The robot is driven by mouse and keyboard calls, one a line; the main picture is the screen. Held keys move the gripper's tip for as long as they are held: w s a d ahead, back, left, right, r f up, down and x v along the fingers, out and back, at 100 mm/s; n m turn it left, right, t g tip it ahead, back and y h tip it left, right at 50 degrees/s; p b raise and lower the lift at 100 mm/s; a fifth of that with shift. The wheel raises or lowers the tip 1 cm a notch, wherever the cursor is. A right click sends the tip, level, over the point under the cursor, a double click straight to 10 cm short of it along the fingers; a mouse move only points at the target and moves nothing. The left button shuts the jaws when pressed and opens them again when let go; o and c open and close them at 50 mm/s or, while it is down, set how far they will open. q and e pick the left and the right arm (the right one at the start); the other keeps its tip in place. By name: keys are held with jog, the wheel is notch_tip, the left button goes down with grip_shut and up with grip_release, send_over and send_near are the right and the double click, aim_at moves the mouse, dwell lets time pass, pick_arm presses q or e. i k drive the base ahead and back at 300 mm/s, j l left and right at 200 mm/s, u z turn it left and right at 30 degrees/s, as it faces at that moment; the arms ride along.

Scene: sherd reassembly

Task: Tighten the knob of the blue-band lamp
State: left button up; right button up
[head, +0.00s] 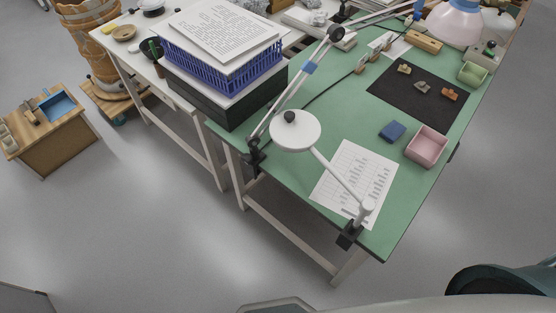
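The blue-band lamp is clamped at the left edge of the green table. Its pale arm carries a blue band (308,68) and rises to an elbow with a dark round knob (336,33). From there the arm runs to the upper right, towards a large pale lamp shade (455,22) cut by the top edge. Its dark clamp (254,154) grips the table edge. I cannot tell from here how tight the knob is. Neither of my grippers is in view.
A second, white lamp (296,132) with a round head stands clamped at the table's near corner. The green table (392,228) also bears a printed sheet (345,165), a pink box (427,147), a blue block (392,131) and a black mat (395,99) with sherds. A blue crate (235,78) stands left.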

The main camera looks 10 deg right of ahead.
aim_at(247, 158)
jog(key=z, duration=0.4)
jog(key=i+j+z, duration=0.1)
jog(key=z, duration=0.3)
jog(key=j+z, duration=0.15)
jog(key=z, duration=0.25)
jog(key=j+z, duration=0.1)
jog(key=z, duration=0.3)
jog(key=j+z, duration=0.75)
jog(key=k+j+z, duration=0.15)
jog(key=j+z, duration=0.25)
jog(key=k+j+z, duration=0.15)
jog(key=j+z, duration=0.2)
jog(key=j, duration=0.15)
jog(key=k+j+z, duration=0.2)
jog(key=k+j, duration=0.3)
jog(key=j, duration=0.3)
jog(key=k+j+z, duration=0.2)
jog(key=k+j, duration=0.35)
jog(key=j, duration=0.15)
jog(key=k+j, duration=0.5)
